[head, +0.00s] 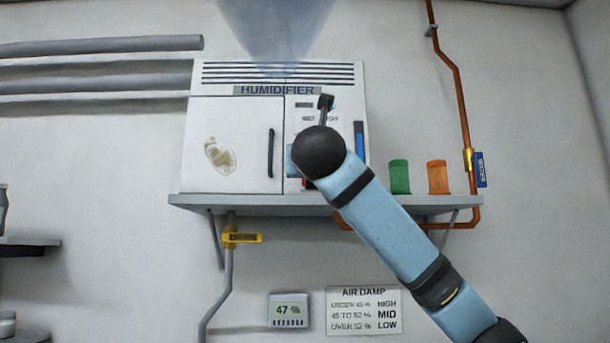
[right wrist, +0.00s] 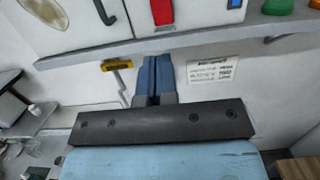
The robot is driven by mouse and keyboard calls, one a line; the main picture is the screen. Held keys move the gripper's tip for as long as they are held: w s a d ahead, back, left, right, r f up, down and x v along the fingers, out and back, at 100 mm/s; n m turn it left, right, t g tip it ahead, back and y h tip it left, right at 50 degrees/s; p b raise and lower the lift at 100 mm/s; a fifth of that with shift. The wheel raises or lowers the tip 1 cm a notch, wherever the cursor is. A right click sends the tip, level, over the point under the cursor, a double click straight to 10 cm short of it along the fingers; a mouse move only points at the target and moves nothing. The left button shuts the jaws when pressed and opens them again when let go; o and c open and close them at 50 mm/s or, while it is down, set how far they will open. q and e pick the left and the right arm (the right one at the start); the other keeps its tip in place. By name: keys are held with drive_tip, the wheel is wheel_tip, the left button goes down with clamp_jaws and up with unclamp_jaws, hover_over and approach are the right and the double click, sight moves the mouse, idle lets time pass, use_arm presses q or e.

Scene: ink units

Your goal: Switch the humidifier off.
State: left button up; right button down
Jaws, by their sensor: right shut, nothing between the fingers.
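The white humidifier (head: 232,125) stands on a wall shelf in the head view, with bluish mist (head: 275,30) above its top grille. Its right panel is partly hidden by my right arm. A black-tipped lever (head: 325,103) shows just above my wrist joint. A red switch-like part (right wrist: 162,12) sits low on the panel in the right wrist view; only a sliver shows in the head view. My right gripper (right wrist: 153,66) is shut and empty, its fingertips appearing below the red part, apart from it in the picture. In the head view my wrist hides it. My left gripper is not in view.
The grey shelf (head: 230,201) has its front edge below the humidifier. Green (head: 400,178) and orange (head: 438,178) cups stand at its right. A yellow-handled valve (head: 243,238) is below. A meter (head: 289,311) reads 47 % beside an AIR DAMP sign (head: 363,311). A copper pipe (head: 460,100) runs right.

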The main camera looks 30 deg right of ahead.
drive_tip(key=p+x, duration=0.3)
drive_tip(key=x, duration=1.1)
